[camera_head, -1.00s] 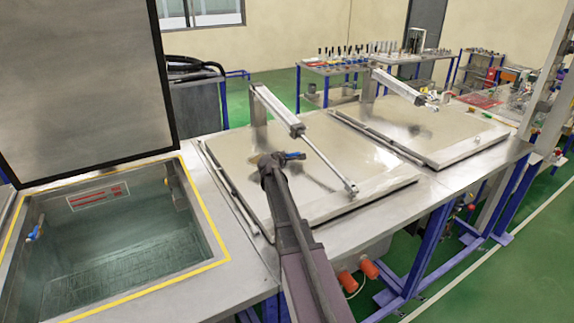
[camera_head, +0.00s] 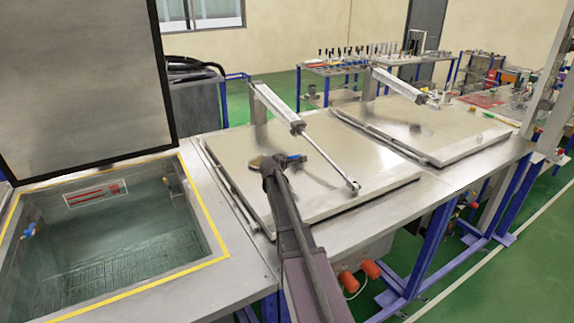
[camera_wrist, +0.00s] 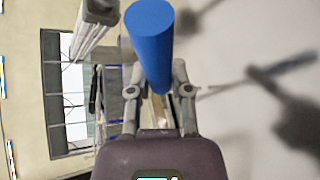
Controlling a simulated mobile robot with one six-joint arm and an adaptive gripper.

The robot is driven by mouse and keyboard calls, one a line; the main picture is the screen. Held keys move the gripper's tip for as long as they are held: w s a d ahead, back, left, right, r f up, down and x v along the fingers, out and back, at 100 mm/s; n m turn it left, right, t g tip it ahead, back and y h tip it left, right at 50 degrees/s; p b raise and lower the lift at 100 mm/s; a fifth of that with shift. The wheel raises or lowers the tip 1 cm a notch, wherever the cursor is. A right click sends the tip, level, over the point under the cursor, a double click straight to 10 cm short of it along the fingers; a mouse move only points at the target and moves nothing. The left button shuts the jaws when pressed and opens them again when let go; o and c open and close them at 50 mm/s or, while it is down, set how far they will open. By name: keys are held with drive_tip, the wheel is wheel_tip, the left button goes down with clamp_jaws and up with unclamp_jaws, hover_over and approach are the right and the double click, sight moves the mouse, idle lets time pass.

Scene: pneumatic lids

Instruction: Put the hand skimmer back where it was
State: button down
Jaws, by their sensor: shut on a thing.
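The hand skimmer shows as a blue handle (camera_head: 293,157) in the head view, just above the nearer shut metal lid (camera_head: 330,180). In the wrist view the blue round handle (camera_wrist: 150,45) stands between the fingers, its end towards the camera. My gripper (camera_head: 268,163) is shut on this handle; both fingers flank it in the wrist view (camera_wrist: 158,92). The skimmer's far end is mostly hidden behind the handle and my gripper. A blurred blue reflection of it and a dark one of my gripper lie on the metal surface at right in the wrist view.
A pneumatic cylinder (camera_head: 276,106) with its rod slants over the nearer lid, close to my gripper. A second shut lid (camera_head: 430,130) lies beyond. At left an open, yellow-edged tank (camera_head: 115,245) holds liquid, its raised lid (camera_head: 80,80) behind. Tool tables stand behind.

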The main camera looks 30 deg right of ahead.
drive_tip(key=shift+f, duration=0.15)
drive_tip(key=shift+f, duration=0.1)
drive_tip(key=c, duration=0.5)
unclamp_jaws()
drive_tip(key=shift+c, duration=0.2)
drive_tip(key=shift+r, duration=0.25)
drive_tip(key=p+v, duration=0.4)
drive_tip(key=v, duration=0.8)
